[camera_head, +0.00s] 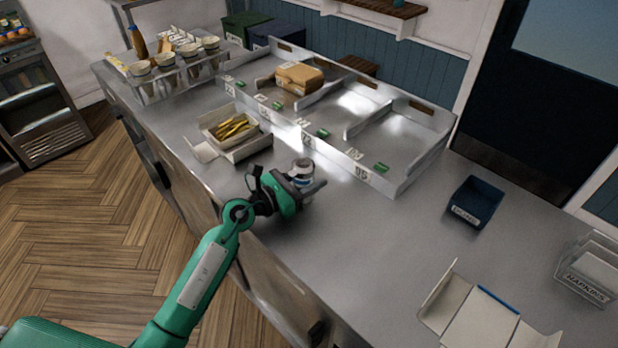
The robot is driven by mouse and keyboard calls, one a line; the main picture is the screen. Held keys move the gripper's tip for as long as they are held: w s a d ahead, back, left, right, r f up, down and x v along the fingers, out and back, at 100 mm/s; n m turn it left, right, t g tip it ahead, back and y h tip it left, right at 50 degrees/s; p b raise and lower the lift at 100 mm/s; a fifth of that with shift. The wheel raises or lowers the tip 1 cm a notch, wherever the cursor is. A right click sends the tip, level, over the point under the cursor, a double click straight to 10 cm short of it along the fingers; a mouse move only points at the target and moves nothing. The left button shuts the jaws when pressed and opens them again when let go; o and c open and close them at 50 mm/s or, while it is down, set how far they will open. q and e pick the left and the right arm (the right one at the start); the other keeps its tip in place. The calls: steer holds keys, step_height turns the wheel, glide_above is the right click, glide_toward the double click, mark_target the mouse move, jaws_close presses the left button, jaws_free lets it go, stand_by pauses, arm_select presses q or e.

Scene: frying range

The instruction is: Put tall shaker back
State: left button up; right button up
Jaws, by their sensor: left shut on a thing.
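My left gripper (308,188) comes in from the lower left and is shut on a small pale shaker (302,167). The shaker's light top shows just above the fingers, and its lower part is mostly hidden by the gripper. It is near the front edge of the steel counter, in front of the divided tray. I cannot tell whether its base touches the counter. My right gripper is not in view.
An open box of fries (234,128) lies left of my gripper. The divided steel tray (392,186) with a tan box (299,77) stands behind. A cup rack (148,93) is at far left. A dark blue bin (474,202), an open carton (478,318) and a napkin holder (588,272) are right.

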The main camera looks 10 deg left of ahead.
arm_select(q)
steer(key=shift+f, duration=0.15)
steer(key=o, duration=1.3)
steer(key=shift+r, duration=0.2)
steer(key=shift+s+a+f, duration=0.15)
steer(key=shift+s+a, duration=0.05)
steer(key=shift+a, duration=0.05)
steer(key=b+v, duration=0.3)
steer(key=v, duration=0.7)
steer(key=shift+s+a+b, duration=0.25)
steer(key=shift+s+b, duration=0.05)
steer(key=shift+s+a, duration=0.2)
steer(key=shift+s, duration=0.05)
